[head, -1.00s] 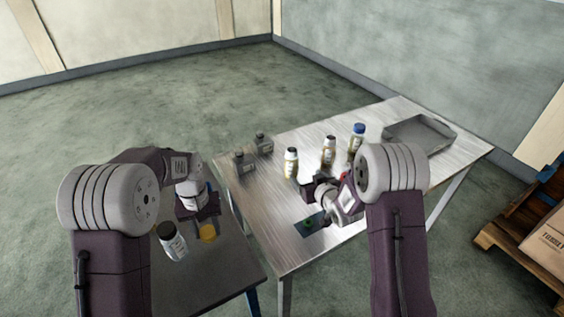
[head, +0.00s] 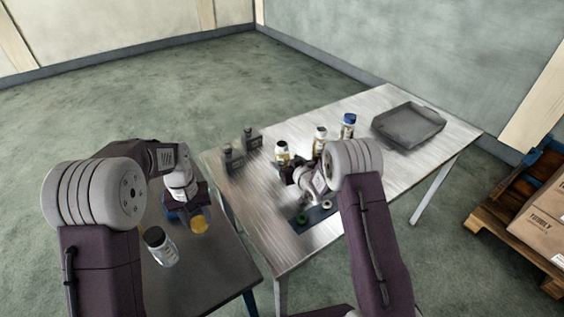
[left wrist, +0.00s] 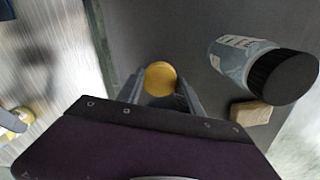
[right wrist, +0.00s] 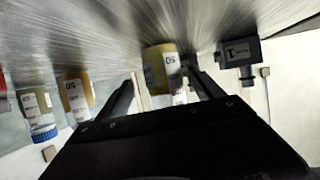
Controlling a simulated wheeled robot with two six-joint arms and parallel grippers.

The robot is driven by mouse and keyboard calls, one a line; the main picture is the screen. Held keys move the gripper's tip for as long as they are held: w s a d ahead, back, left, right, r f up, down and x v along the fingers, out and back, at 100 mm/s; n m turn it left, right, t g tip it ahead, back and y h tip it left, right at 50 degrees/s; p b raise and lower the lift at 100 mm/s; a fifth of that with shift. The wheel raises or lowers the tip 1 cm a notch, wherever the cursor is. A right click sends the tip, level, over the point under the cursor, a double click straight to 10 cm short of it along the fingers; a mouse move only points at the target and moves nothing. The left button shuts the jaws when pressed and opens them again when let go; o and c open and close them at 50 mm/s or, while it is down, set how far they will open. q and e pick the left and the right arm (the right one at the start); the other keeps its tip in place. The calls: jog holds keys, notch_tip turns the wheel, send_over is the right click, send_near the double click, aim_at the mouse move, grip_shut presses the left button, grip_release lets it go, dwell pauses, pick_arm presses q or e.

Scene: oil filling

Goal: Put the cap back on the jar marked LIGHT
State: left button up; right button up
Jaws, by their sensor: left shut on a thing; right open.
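My left gripper (head: 188,212) is shut on a yellow cap (head: 199,225) over the dark table; the cap also shows between the fingers in the left wrist view (left wrist: 160,78). My right gripper (head: 296,176) is open over the bright table. In the right wrist view, a jar with amber contents and a white label (right wrist: 160,68) lies in line between its open fingers; I see no grip on it. It is probably the leftmost jar (head: 282,153) in the head view. Two more jars stand beside it, one in the middle (head: 319,141) and one blue-capped (head: 348,126). No label is legible as LIGHT.
A black-capped jar (head: 161,247) stands on the dark table, with a tan block (left wrist: 250,112) near it in the left wrist view. Dark boxes (head: 234,158) stand at the bright table's left edge. A grey tray (head: 408,126) is at the far right. A mat (head: 313,215) holds small rings.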

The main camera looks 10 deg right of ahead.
aim_at(279, 158)
jog(key=shift+w+f, duration=0.1)
jog(key=shift+w, duration=0.05)
jog(key=x, duration=0.5)
jog(key=shift+w+a, duration=0.1)
jog(key=shift+a, duration=0.25)
jog(key=shift+r, duration=0.2)
jog(key=c, duration=1.6)
